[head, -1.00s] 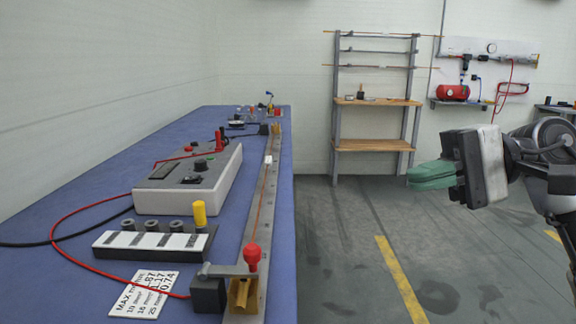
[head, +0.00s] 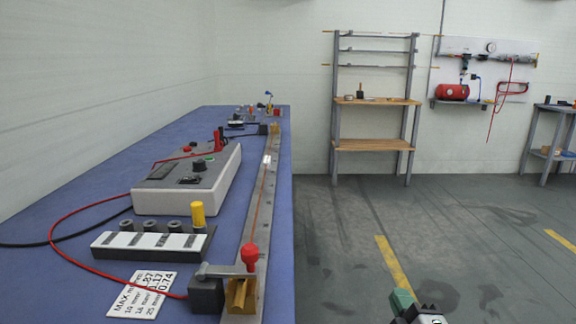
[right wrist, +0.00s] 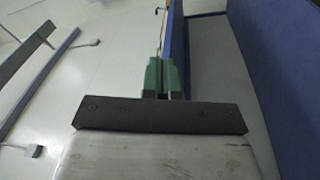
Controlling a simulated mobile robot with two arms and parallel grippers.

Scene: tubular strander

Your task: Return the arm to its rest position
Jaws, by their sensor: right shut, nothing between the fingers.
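My right gripper (head: 403,301) shows at the bottom edge of the head view, right of the blue bench, with only its green fingertips and part of its body in the picture. In the right wrist view its green fingers (right wrist: 165,76) are together with nothing between them. It is apart from the bench and over open floor in the head view. Most of the right arm is hidden below the picture. My left gripper is not in view.
The blue bench (head: 80,195) carries a grey instrument box (head: 190,180), a long metal rail (head: 262,205) and a red-handled clamp (head: 250,257). A shelf rack (head: 372,145) stands at the back wall. Floor right of the bench is clear.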

